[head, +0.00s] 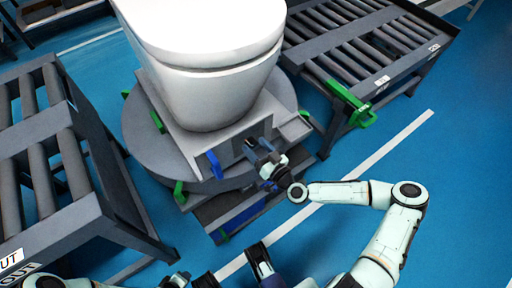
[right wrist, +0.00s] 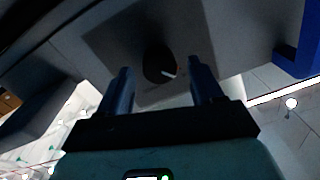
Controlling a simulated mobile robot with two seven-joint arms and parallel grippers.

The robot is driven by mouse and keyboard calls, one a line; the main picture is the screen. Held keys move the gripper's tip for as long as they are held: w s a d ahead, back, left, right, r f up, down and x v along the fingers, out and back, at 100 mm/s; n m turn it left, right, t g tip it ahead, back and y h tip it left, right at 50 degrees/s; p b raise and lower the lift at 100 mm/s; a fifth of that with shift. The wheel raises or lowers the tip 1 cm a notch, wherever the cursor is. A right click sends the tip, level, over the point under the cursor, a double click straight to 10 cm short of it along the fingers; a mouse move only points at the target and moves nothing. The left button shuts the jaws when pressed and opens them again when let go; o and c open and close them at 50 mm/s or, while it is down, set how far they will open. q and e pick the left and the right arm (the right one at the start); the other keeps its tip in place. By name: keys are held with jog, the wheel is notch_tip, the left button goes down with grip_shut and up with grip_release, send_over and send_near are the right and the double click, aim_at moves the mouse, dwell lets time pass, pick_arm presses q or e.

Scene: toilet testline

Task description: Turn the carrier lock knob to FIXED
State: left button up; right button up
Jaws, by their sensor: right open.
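The pointer lies slanted, toward the right finger. I cannot read any label. My right gripper (right wrist: 160,78) is open; its two fingers lie on either side of the knob in the picture, with gaps and no visible contact. In the head view, my right gripper (head: 257,150) is at the front face of the carrier (head: 225,137) below the white toilet (head: 208,75). My left gripper is not clearly made out among the dark parts at the bottom edge.
Blue tabs (head: 214,164) and green tabs (head: 179,193) stick out around the carrier's round turntable (head: 150,140). A roller conveyor (head: 50,150) stands at left, another (head: 355,50) at upper right with a green bracket (head: 350,103). Blue floor is free at right.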

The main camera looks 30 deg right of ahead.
jog(key=shift+w, duration=0.2)
jog(key=c, duration=1.1)
jog(key=shift+o, duration=0.2)
